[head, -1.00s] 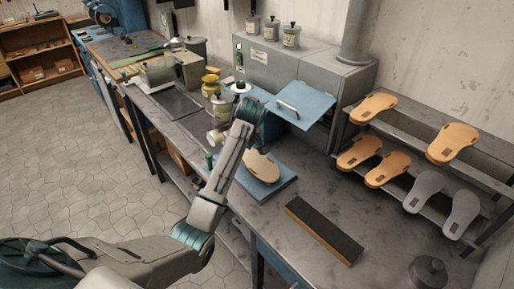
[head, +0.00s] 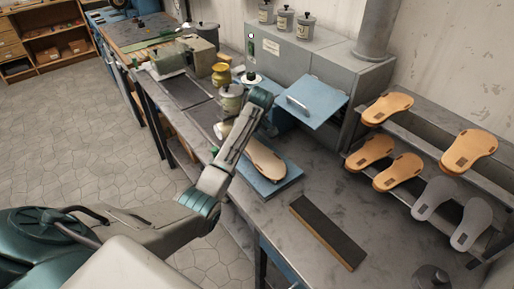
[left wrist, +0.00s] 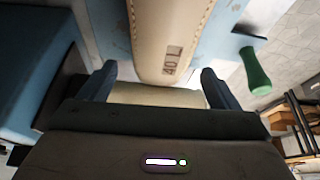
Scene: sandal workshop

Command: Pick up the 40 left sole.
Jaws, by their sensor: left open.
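A tan sole (head: 265,162) lies on a blue pad (head: 282,187) on the bench, partly hidden by my left forearm. In the left wrist view the sole (left wrist: 172,35) carries the mark "40 L" near its end. My left gripper (left wrist: 160,82) is open, one finger to each side of the line of the sole. The marked end lies just beyond the fingertips. A cream surface (left wrist: 155,96) shows between the fingers; I cannot tell what it belongs to. In the head view the fingers are hidden behind my arm. My right gripper is not in view.
A grey press (head: 300,60) with a blue flap (head: 312,103) stands behind the pad. A dark block (head: 327,232) lies in front on the bench. A rack (head: 420,140) with several soles is at right. A green handle (left wrist: 255,70) stands beside the sole.

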